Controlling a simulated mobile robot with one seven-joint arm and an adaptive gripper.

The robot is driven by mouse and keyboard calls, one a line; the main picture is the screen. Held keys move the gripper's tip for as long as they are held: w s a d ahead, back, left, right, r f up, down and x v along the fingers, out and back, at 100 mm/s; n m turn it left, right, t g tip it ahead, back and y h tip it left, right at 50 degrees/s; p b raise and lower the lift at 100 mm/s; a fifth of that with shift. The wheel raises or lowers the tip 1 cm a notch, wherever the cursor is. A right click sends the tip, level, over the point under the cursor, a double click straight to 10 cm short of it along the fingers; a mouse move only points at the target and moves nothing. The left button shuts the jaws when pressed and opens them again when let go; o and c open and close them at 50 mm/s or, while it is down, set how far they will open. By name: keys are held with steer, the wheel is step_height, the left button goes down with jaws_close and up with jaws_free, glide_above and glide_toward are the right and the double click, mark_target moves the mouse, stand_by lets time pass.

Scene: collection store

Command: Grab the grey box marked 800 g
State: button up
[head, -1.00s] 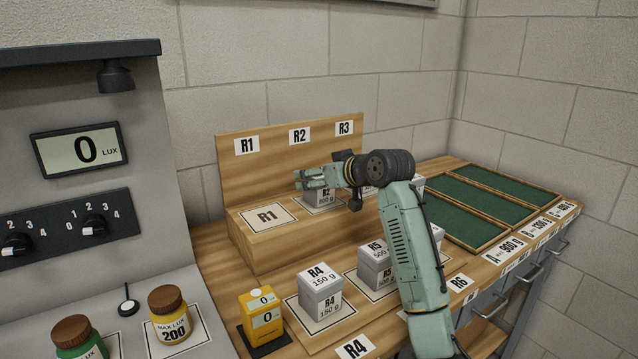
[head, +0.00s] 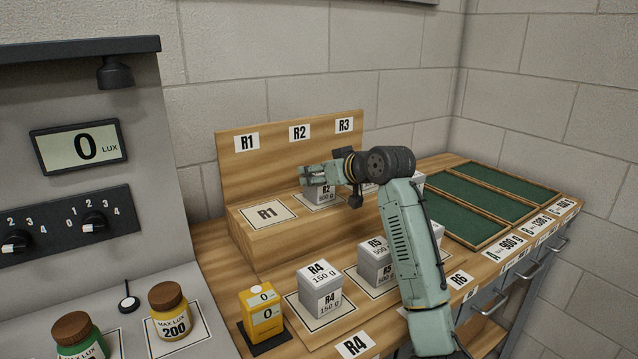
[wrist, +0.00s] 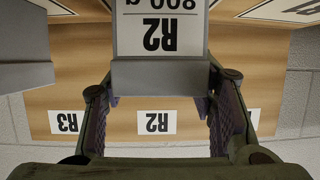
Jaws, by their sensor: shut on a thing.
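The grey box marked R2 and 800 g (head: 323,195) sits on the R2 place of the raised wooden step. My gripper (head: 316,175) is at its top, coming in from the right. In the wrist view the box (wrist: 160,75) is between the two fingers of my gripper (wrist: 160,105), its label upside down. The fingers are shut on the box. The arm hides part of the box and the R3 place in the head view.
An empty R1 mat (head: 266,213) lies left of the box. A grey R4 box (head: 320,287) and an R5 box (head: 375,260) stand on the lower front level. Green trays (head: 500,188) lie at the right. A wooden back panel (head: 240,175) rises behind.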

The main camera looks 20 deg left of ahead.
jaws_close()
steer(key=shift+r, duration=0.15)
